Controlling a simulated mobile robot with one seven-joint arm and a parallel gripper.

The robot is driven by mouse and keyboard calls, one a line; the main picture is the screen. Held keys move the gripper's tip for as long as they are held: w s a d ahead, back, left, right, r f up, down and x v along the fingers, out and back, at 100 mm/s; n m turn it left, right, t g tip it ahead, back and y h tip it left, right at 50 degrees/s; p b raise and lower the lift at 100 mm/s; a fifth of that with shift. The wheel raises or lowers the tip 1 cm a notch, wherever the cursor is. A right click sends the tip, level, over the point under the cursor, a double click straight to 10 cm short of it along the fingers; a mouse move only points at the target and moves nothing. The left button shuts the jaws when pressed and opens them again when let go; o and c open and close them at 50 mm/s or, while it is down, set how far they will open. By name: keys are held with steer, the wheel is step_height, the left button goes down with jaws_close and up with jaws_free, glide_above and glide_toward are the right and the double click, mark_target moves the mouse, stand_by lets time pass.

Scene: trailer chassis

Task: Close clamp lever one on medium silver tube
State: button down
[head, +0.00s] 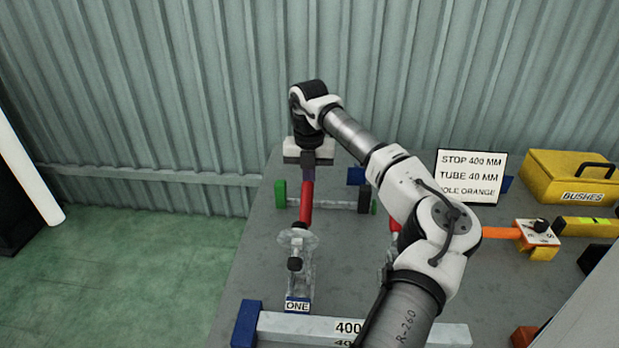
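The clamp labelled ONE (297,270) stands on the grey table, with a clear or silver body and a dark knob. Its red lever (306,200) points up and away from the clamp body. My gripper (308,172) is at the far upper end of this red lever, pointing down. Its fingers are small and dark here, and I cannot tell whether they grip the lever or only touch it. A silver tube (290,326) marked 400, with a blue end, lies in front of the clamp. Part of a second red lever (395,224) shows behind my arm, which hides most of its clamp.
A thin bar with green ends (340,205) lies behind the red lever. A sign (471,176), a yellow BUSHES box (570,178) and an orange-handled tool (500,233) are at right. A corrugated wall stands close behind the table. Open green floor lies left.

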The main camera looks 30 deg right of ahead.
mark_target(307, 183)
steer(key=shift+s+a, duration=0.35)
steer(key=shift+s, duration=0.2)
steer(key=shift+s+a+r, duration=0.4)
steer(key=shift+s+r, duration=0.1)
steer(key=shift+r, duration=0.2)
steer(key=shift+s+a+r, duration=0.4)
steer(key=shift+s+r, duration=0.1)
steer(key=shift+r, duration=0.15)
steer(key=shift+s+a+r, duration=0.9)
steer(key=shift+s+r, duration=0.15)
steer(key=shift+s, duration=0.25)
steer(key=shift+s+a+r+b, duration=0.35)
steer(key=shift+s+a, duration=0.2)
steer(key=shift+s, duration=0.1)
steer(key=shift+s+a+r+b, duration=0.2)
steer(key=shift+s+a+r, duration=0.1)
steer(key=shift+s+a, duration=0.3)
steer(key=shift+d, duration=0.1)
steer(key=shift+s, duration=0.15)
